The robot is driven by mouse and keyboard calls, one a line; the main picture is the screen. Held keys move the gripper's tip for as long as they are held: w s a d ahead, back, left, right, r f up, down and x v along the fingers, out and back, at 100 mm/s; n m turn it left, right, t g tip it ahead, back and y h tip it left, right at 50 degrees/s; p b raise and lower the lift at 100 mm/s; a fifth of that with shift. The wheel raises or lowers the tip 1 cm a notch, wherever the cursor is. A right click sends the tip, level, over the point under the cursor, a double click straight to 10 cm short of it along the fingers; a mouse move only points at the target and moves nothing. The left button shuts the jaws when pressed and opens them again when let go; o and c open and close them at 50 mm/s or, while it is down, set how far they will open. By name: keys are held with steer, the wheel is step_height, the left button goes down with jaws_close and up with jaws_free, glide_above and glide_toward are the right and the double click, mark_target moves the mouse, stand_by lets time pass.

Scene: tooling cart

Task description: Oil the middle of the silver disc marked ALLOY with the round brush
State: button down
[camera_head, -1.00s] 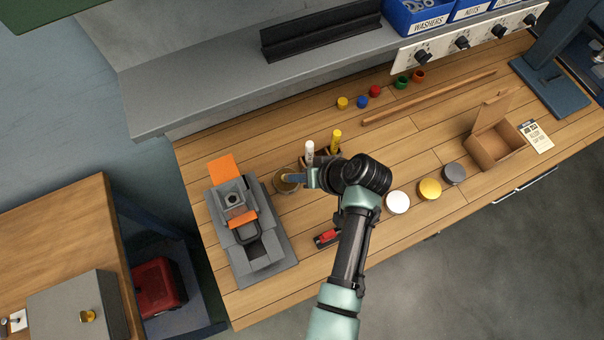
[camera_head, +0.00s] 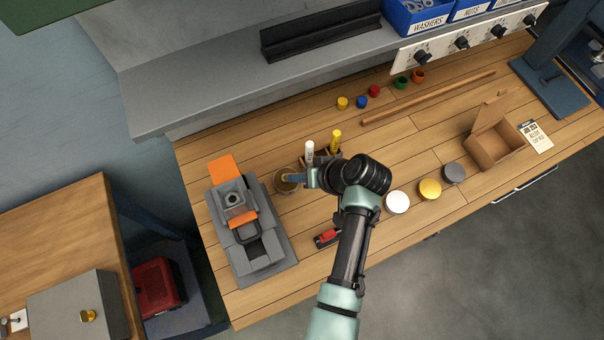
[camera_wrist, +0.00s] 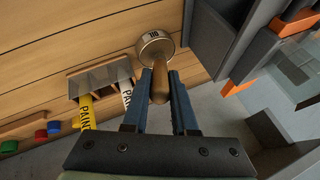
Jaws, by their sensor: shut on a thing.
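My gripper (camera_head: 310,178) is shut on a wooden handle (camera_wrist: 160,84), which looks like the round brush's. It is at a round tin (camera_head: 286,182) on the bench; the tin (camera_wrist: 154,42) shows a label reading OIL in the wrist view. The brush's bristles are hidden, so I cannot tell how deep they sit in the tin. Three discs lie to the right of my arm: a pale one (camera_head: 397,202), a yellow one (camera_head: 430,189) and a dark grey one (camera_head: 453,173). No ALLOY mark is readable on them.
A holder with a white paint marker (camera_head: 309,153) and a yellow one (camera_head: 336,141) stands close behind my gripper. A grey vise-like fixture (camera_head: 247,232) is to the left. A red-and-black item (camera_head: 327,237) lies near my arm. An open cardboard box (camera_head: 495,146) stands right of the discs.

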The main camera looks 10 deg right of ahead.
steer(key=shift+r+p, duration=3.2)
steer(key=shift+r, duration=0.35)
steer(key=shift+f, duration=0.1)
